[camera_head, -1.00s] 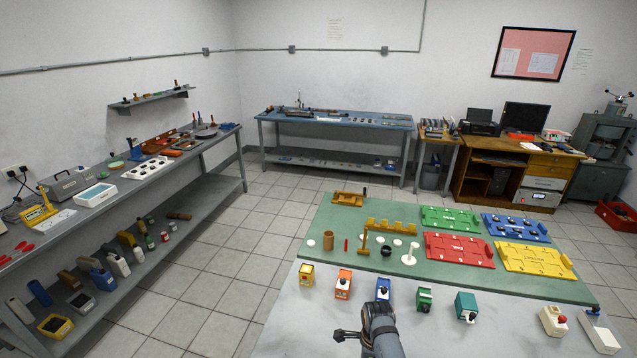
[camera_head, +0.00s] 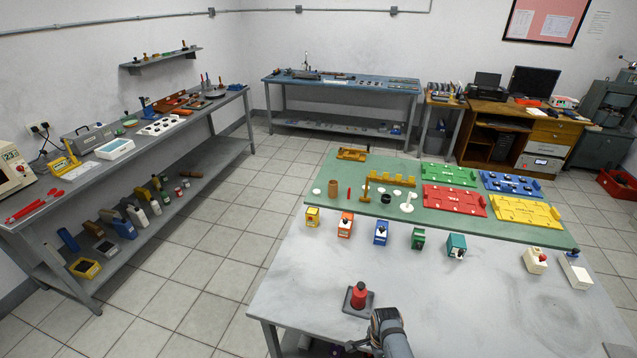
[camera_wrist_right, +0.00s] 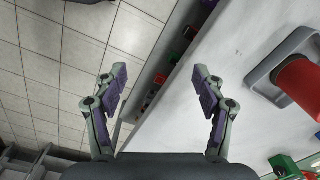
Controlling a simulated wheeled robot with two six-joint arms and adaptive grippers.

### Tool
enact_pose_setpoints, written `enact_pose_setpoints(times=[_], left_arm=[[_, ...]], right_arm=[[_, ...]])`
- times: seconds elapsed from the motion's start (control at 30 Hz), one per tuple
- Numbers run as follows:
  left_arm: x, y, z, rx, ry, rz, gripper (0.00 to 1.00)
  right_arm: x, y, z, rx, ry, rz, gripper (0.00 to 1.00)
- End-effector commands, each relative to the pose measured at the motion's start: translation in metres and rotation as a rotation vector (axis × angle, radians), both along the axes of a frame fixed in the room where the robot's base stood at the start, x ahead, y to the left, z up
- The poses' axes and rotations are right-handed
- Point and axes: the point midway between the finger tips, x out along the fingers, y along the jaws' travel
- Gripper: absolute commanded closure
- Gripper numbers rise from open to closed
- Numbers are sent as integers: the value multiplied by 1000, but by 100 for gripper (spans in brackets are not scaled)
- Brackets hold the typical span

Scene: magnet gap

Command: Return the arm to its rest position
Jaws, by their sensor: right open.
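My right arm (camera_head: 389,333) comes in at the bottom of the head view, by the near edge of the white-grey table. Its fingers are mostly cut off or hidden there. In the right wrist view my right gripper (camera_wrist_right: 159,88) is open, with nothing between its fingers. Below it are the table's edge and the tiled floor. A red knobbed piece (camera_head: 359,295) stands upright on a dark grey square base (camera_head: 347,304), just left of and beyond my right wrist. The red piece also shows at the right of the wrist view (camera_wrist_right: 301,80), apart from the fingers. My left gripper is not in view.
The table's front (camera_head: 460,310) is largely bare. Several coloured blocks line the front of the green mat (camera_head: 340,212), which holds coloured trays. A long grey bench (camera_head: 75,185) stands at the left, with open tiled floor (camera_head: 190,275) between.

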Motion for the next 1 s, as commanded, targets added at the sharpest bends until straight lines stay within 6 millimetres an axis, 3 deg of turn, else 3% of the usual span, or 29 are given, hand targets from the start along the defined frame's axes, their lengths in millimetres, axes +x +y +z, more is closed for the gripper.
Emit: enact_pose_setpoints(times=[0.03,0.17,0.27,0.4,0.5,0.6,0.7,0.8,1.0], left_arm=[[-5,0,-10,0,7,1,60],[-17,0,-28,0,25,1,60],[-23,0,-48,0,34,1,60],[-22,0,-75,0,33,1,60],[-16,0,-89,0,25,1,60],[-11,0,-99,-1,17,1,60],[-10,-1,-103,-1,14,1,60],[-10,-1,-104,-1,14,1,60],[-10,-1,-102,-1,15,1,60]], right_arm=[[-14,-5,-26,-4,5,56,30],[-55,-18,-89,-14,0,260,30],[-107,-33,-151,-26,-2,478,30],[-200,-62,-231,-57,-6,835,30],[-262,-82,-268,-84,-8,1068,30],[-311,-97,-289,-109,-7,1245,30],[-340,-107,-297,-129,-5,1359,30],[-351,-111,-299,-138,-5,1408,30],[-351,-111,-298,-140,-7,1415,30]])
